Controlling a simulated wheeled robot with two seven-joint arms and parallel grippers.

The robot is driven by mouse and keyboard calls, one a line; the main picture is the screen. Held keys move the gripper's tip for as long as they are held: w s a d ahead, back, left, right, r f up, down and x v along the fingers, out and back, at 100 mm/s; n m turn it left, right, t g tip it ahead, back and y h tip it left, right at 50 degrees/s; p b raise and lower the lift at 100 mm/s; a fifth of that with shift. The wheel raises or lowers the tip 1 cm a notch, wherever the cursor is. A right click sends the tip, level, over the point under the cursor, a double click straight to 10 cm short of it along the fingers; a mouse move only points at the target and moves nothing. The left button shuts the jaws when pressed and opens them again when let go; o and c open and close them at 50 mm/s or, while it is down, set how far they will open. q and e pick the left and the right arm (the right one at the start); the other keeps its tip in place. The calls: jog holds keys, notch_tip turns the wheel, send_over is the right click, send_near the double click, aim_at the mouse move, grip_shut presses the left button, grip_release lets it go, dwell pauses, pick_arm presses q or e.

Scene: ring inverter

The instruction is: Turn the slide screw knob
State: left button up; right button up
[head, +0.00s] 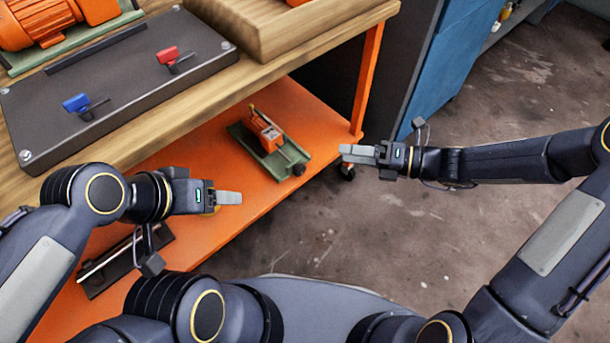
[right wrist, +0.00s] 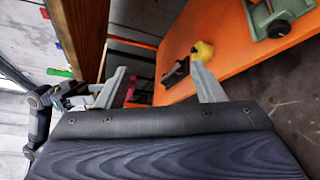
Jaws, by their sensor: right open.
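A green slide device (head: 262,152) with an orange block on it lies on the orange lower shelf. Its dark round knob (head: 299,169) is at the end nearest the shelf's front edge. The device shows partly in the right wrist view (right wrist: 262,14), with the knob (right wrist: 278,28) at the top right. My right gripper (head: 357,152) is to the right of the knob, apart from it, by the shelf corner. Its fingers (right wrist: 161,86) are spread with nothing between them. My left gripper (head: 228,198) is left of the knob and apart from it; its finger gap is not visible.
The wooden tabletop (head: 180,105) overhangs the shelf (head: 215,235) and carries a dark panel (head: 120,80) with red and blue handles. An orange leg (head: 369,80) stands behind my right gripper. The floor (head: 480,230) in front is clear. A dark rail (head: 120,265) lies at the shelf's left.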

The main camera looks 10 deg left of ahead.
jog(key=w+a+f+m+t+y+b, duration=0.1)
jog(key=w+a+f+m+t, duration=0.15)
jog(key=f+m, duration=0.5)
jog(key=w+a+f+m+t+b, duration=0.1)
jog(key=w+a+f+m+t, duration=0.15)
jog(key=f+m, duration=0.55)
jog(key=m+t+h+b, duration=0.1)
jog(key=m+t+h, duration=0.3)
jog(key=m, duration=0.9)
send_near(301, 172)
jog(key=w+a+f+y, duration=0.1)
jog(key=shift+t, duration=0.3)
jog(key=b+x, duration=0.2)
jog(key=x, duration=0.4)
jog(key=shift+w+a+f, duration=0.1)
jog(key=shift+w+a, duration=0.15)
jog(key=shift+w+a+b, duration=0.35)
jog(key=shift+w+a, duration=0.1)
jog(key=shift+a, duration=0.05)
jog(key=c, duration=1)
